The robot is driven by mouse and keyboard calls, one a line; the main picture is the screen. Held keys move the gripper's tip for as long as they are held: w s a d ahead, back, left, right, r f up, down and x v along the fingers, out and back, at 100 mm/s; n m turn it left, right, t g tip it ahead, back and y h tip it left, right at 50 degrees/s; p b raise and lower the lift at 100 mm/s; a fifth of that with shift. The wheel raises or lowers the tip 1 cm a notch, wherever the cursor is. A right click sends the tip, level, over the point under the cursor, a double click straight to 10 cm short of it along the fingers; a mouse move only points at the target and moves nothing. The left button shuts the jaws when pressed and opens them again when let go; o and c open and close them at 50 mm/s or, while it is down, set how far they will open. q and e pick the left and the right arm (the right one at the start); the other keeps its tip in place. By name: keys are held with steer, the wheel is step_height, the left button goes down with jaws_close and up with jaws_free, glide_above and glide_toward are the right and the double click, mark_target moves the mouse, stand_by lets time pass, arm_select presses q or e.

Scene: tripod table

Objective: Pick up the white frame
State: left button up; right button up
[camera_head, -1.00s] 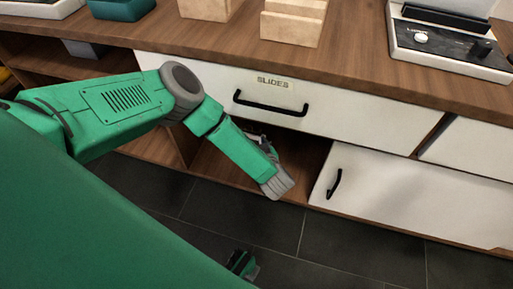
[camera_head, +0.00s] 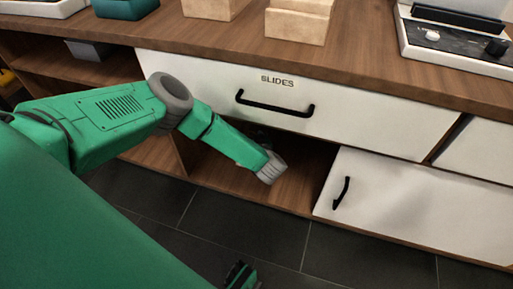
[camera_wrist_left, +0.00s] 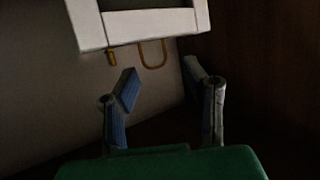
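The white frame (camera_wrist_left: 150,26) shows in the left wrist view at the top, cut off by the picture's edge. A brass-coloured pin and a bent wire loop hang below its lower bar. My left gripper (camera_wrist_left: 162,80) is open there, with its two bluish-grey fingers apart and nothing between them. The fingertips are below the frame in the picture, apparently short of it. In the head view my left arm reaches into the dark open compartment (camera_head: 290,185) under the drawer, and the fingers are mostly hidden in shadow. The frame cannot be made out in the head view.
The drawer labelled SLIDES (camera_head: 210,85) is shut above my left wrist. A white cabinet door (camera_head: 410,205) with a black handle is right of the compartment. The wooden countertop (camera_head: 360,55) carries light blocks (camera_head: 298,22) and a device (camera_head: 455,42).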

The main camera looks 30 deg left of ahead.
arm_select(q)
steer(key=shift+b+x, duration=0.55)
steer(key=shift+x, duration=1.15)
